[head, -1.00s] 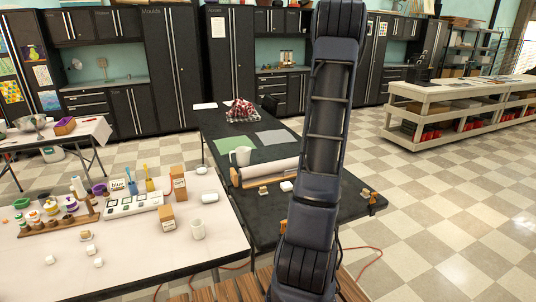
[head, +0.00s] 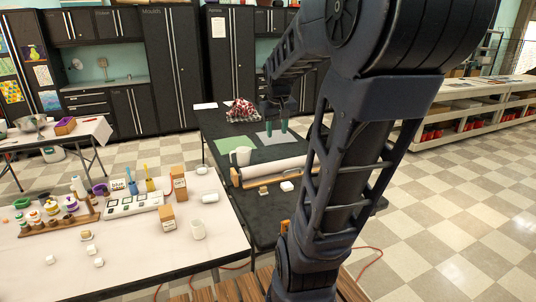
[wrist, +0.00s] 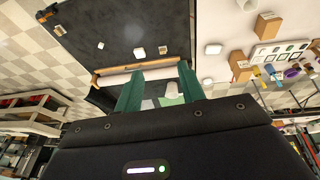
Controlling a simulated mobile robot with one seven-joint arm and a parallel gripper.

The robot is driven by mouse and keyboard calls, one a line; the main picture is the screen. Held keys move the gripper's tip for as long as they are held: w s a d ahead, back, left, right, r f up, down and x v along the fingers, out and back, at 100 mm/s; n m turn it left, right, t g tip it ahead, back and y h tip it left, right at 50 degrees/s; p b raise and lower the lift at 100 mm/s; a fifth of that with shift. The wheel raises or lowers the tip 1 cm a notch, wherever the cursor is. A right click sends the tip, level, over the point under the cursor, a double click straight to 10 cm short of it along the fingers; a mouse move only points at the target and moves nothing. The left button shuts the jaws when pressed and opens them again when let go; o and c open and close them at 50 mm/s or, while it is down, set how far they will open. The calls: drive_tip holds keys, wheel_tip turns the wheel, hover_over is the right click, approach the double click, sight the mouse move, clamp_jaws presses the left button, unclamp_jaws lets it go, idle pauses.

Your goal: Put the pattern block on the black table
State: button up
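The black table (head: 262,218) stands in the middle of the head view and fills the upper middle of the wrist view (wrist: 115,32). I cannot tell for sure which object is the pattern block. A small tan and white block (head: 263,190) and a white block (head: 287,186) lie on the black table in front of the paper roll (head: 277,170). Two tan boxes (head: 167,217) (head: 179,184) stand on the white table (head: 130,265). My gripper (head: 277,130) is above the far part of the black table. In the wrist view its green fingers (wrist: 160,92) are apart with nothing held between them.
My arm hides the black table's right part.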

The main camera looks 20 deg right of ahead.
drive_tip(key=s+a+f+t+y, duration=0.1)
drive_tip(key=s+a+f, duration=0.1)
drive_tip(key=s+a, duration=0.6)
drive_tip(key=s, duration=0.4)
drive_tip(key=shift+s+a, duration=0.35)
idle(0.5)
